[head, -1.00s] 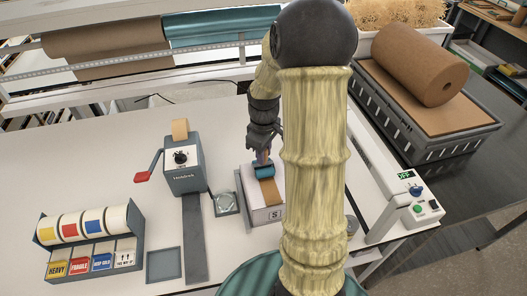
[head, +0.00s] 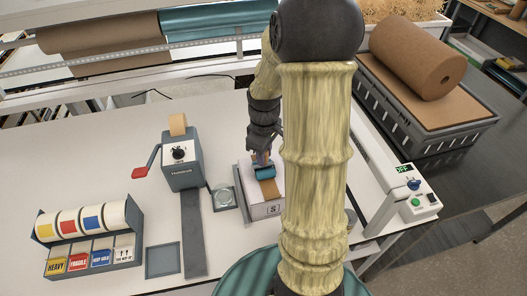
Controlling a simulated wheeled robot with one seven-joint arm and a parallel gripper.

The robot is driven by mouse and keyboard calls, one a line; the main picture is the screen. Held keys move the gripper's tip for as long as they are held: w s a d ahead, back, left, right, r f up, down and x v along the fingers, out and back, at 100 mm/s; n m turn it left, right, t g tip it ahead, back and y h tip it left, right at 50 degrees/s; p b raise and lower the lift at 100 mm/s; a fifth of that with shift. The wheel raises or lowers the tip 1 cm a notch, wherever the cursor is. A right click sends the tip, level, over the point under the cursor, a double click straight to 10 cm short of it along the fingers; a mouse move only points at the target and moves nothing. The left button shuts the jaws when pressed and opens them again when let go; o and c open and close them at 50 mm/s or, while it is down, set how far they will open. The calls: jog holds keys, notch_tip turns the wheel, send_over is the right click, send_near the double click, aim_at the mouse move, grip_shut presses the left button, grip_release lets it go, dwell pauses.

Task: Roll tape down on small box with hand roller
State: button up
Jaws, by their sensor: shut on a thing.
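The small box (head: 262,208) is white with an "S" mark on its front and sits on the table right of centre. A strip of brown tape (head: 269,188) lies along its top. My gripper (head: 263,160) is over the box's top and is shut on the hand roller, whose teal cylinder (head: 264,171) is at the tape, toward the box's far part. Whether the roller presses on the tape cannot be told. My arm hides the right side of the box.
A grey tape dispenser (head: 183,165) with a red handle stands left of the box. A label rack (head: 90,232) stands farther left. A small square dish (head: 225,198) is close to the box. A control unit (head: 415,202) is at right.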

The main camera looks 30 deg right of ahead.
jog(key=shift+s+a+f, duration=0.1)
jog(key=shift+s+a, duration=0.1)
jog(key=shift+s, duration=0.65)
jog(key=shift+s+a, duration=0.25)
jog(key=shift+s, duration=0.8)
jog(key=shift+s+a+r, duration=0.15)
jog(key=shift+s, duration=0.35)
jog(key=shift+s+a+r, duration=0.1)
jog(key=shift+s, duration=0.35)
jog(key=shift+s, duration=0.1)
jog(key=shift+s+a+f, duration=0.1)
jog(key=shift+s+a, duration=0.05)
jog(key=shift+s, duration=0.35)
jog(key=shift+s+a+f, duration=0.1)
jog(key=shift+s+a, duration=0.05)
jog(key=shift+s, duration=0.35)
